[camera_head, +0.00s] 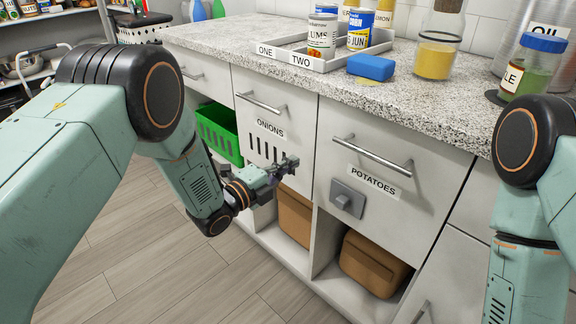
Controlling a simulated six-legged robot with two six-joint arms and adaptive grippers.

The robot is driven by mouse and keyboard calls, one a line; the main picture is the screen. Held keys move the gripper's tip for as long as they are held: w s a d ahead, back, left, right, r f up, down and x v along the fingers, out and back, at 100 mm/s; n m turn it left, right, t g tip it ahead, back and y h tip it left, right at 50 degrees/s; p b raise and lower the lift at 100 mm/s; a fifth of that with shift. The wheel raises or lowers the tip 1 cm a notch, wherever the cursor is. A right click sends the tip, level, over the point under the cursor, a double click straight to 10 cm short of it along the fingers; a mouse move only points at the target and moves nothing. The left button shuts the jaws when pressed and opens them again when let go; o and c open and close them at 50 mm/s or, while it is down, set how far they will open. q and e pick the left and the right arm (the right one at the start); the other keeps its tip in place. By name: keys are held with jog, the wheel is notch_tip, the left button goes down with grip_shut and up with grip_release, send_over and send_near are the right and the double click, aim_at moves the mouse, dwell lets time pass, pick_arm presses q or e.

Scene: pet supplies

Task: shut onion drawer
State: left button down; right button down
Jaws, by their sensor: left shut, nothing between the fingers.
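The onion drawer (276,108) has a white front with an ONIONS label, a bar handle (260,102) and dark vertical slots. Its front looks about level with the fronts beside it; I cannot tell whether a small gap is left. My left gripper (290,164) is shut and empty, in front of the lower part of this drawer front, below the label. It hides part of the lower edge, and I cannot tell whether it touches the front. My right arm (530,220) stands at the right, with its gripper out of view.
The potato drawer (352,128) with a grey knob block is to the right. Brown bins (373,262) and a green crate (216,130) sit in open bays. The speckled counter (420,98) holds cans in a tray, a blue sponge (371,67) and jars. The floor (180,270) is clear.

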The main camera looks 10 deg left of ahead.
pick_arm(q)
jog(key=p+v, duration=0.3)
jog(key=v, duration=0.6)
jog(key=s+a+f+n+g+y+p, duration=0.1)
jog(key=s+a+f+n+g+y, duration=0.25)
jog(key=s+f+n, duration=0.45)
jog(key=s+a+f+n+g+y+p, duration=0.1)
jog(key=s+a+f+n+g+y, duration=0.35)
jog(key=n, duration=0.55)
jog(key=s+a+n+g+y+p, duration=0.2)
jog(key=s+n+g, duration=0.4)
jog(key=s, duration=2)
jog(key=shift+s+a+n+y+p, duration=0.25)
jog(key=shift+n+y+p, duration=0.25)
jog(key=shift+n+p, duration=0.55)
